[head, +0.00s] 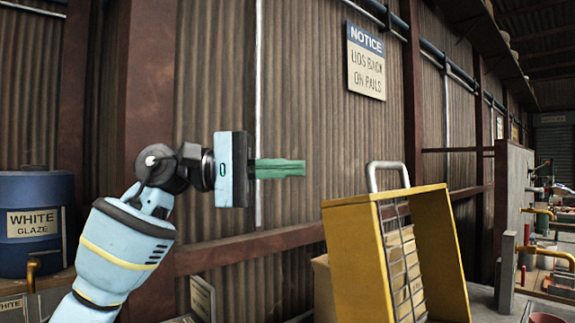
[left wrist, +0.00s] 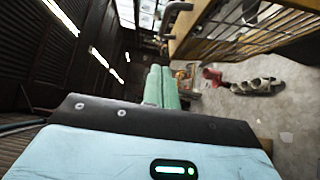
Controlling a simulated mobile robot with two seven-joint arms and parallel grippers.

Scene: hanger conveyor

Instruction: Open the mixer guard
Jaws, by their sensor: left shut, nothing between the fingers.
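A yellow frame with metal bars, which looks like the mixer guard (head: 448,240), stands tilted at the lower right of the head view. A grey loop handle (head: 388,166) rises from its top edge. In the left wrist view, a yellow-edged barred panel (left wrist: 215,20) at the upper right seems to be the same guard, with a grey curved bar beside it. My left gripper (head: 303,168) has its green fingers together and empty. They point right, to the left of the handle and apart from it in the picture. The fingers also show in the left wrist view (left wrist: 161,72). My right gripper is not in view.
A blue drum labelled "WHITE GLAZE" (head: 34,222) stands at the far left. Behind is a corrugated wall with rusty posts and a notice sign (head: 366,62). Cardboard-coloured boxes show behind the guard's bars. Benches with pipes stand at the far right.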

